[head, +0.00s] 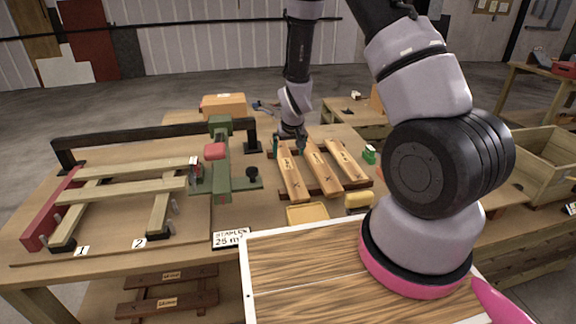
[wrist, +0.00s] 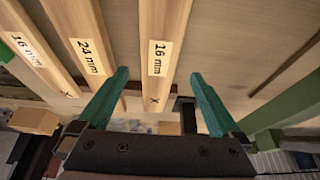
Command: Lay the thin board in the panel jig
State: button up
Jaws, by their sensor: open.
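Three pale wooden boards lie side by side on a rack. In the wrist view their labels read 16 mm (wrist: 28,52), 24 mm (wrist: 85,45) and 16 mm (wrist: 163,45), left to right. My gripper (wrist: 160,78) is open, its teal fingers on either side of the right-hand 16 mm board's end, not closed on it. In the head view this appears to be the leftmost board (head: 293,180), with my gripper (head: 289,148) at its far end. The panel jig (head: 40,215) on the left has a red fence and holds several slats (head: 130,190).
A wooden crate (head: 545,160) stands at right.

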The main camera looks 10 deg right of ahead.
aim_at(287, 164)
jog(key=x, duration=0.5)
jog(key=shift+w+d+f, duration=0.1)
jog(key=shift+f, duration=0.25)
jog(key=c, duration=1.5)
